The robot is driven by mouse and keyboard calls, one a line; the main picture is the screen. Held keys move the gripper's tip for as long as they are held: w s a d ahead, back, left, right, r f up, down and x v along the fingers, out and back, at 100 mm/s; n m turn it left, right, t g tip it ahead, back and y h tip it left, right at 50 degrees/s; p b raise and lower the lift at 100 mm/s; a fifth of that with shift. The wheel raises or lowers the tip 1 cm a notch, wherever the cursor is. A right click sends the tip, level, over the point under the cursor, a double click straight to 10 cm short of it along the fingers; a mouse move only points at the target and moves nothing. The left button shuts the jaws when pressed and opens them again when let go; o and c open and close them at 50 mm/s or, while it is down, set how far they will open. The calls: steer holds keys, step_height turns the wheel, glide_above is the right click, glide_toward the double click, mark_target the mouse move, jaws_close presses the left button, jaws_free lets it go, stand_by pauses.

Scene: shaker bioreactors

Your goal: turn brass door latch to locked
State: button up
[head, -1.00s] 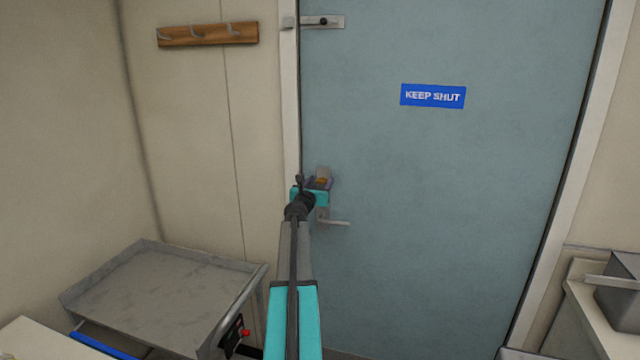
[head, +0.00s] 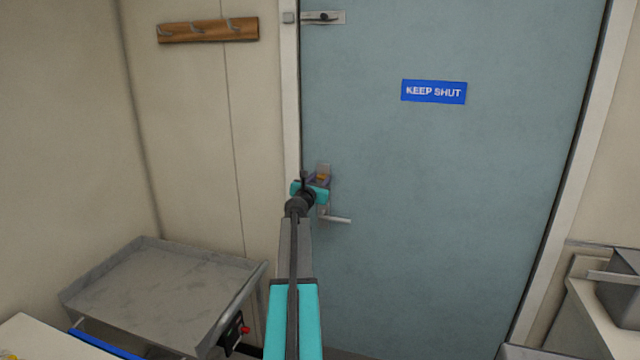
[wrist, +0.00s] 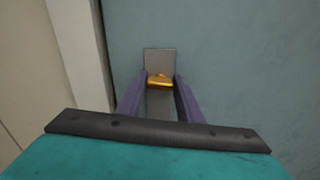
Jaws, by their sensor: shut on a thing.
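The brass latch (wrist: 160,81) is a small golden knob on a grey plate (wrist: 159,60) fixed to the blue-grey door. In the wrist view it lies crosswise between the two purple fingers of my gripper (wrist: 160,88), which is shut on it. In the head view my gripper (head: 319,181) is at the door's left edge, just above the lever handle (head: 336,219). Only a bit of the brass latch (head: 321,177) shows there, the rest hidden by my gripper.
The door (head: 450,200) carries a blue KEEP SHUT sign (head: 434,92) and a bolt (head: 322,17) near the top. A grey metal cart (head: 165,290) stands at lower left. A hook rail (head: 208,30) is on the wall. A counter with a grey box (head: 620,285) is at right.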

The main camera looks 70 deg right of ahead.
steer(key=m+b, duration=0.4)
steer(key=shift+s+f, duration=0.1)
steer(key=shift+f, duration=0.2)
steer(key=m+b, duration=1.2)
steer(key=b, duration=0.1)
steer(key=shift+s+b, duration=0.15)
steer(key=shift+b, duration=0.25)
steer(key=shift+m, duration=0.3)
steer(key=o, duration=1.1)
steer(key=shift+a, duration=0.1)
